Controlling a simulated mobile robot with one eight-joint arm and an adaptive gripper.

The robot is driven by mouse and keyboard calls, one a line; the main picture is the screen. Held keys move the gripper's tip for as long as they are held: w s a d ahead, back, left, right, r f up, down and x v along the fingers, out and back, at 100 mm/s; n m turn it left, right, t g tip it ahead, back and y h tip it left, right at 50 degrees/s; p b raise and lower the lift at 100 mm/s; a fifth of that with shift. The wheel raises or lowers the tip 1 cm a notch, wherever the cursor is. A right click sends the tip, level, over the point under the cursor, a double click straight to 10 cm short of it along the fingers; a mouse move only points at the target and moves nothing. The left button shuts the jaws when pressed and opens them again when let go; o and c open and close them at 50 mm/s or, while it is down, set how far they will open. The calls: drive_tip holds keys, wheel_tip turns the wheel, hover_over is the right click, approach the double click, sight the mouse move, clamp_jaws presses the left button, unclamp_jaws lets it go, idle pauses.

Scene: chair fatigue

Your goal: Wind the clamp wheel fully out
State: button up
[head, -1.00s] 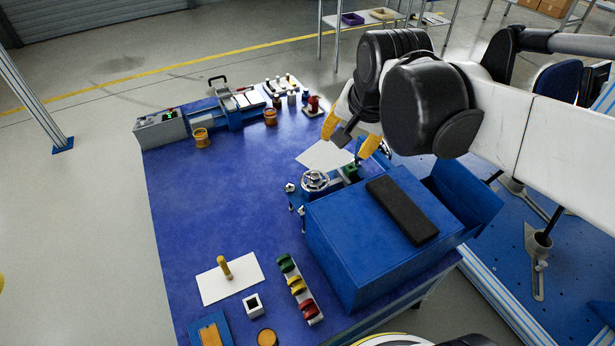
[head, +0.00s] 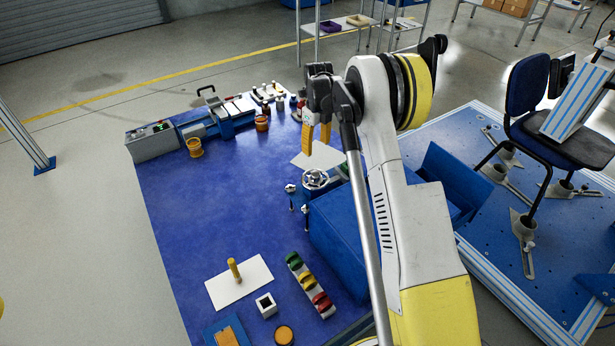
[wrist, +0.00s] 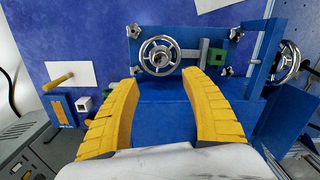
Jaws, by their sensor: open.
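A silver spoked handwheel (head: 316,179) stands at the blue fixture on the table. In the wrist view the same wheel (wrist: 160,55) sits on a blue plate (wrist: 135,64) with star knobs at its corners. A second silver handwheel (wrist: 287,62) is at the right edge of the wrist view; I cannot tell for sure which one is the clamp wheel. My gripper (head: 316,146) is open and empty, its yellow fingers pointing down, above and apart from the fixture. In the wrist view its fingertips (wrist: 158,80) spread to either side below the first wheel.
A large blue box (head: 340,235) adjoins the fixture, partly hidden by my arm. A grey bar and green block (wrist: 215,57) lie right of the first wheel. A white sheet with a yellow peg (head: 234,268) and coloured pieces (head: 308,285) lie in front. The table's left-middle is clear.

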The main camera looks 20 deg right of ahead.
drive_tip(key=m, duration=0.2)
approach(315, 173)
drive_tip(key=shift+f, duration=0.1)
wheel_tip(315, 173, down, 10)
drive_tip(key=b, duration=0.4)
drive_tip(key=shift+f, duration=0.2)
drive_tip(key=shift+c, duration=0.2)
drive_tip(key=c, duration=1.2)
drive_tip(key=shift+o, duration=0.2)
drive_tip(key=shift+n, duration=0.3)
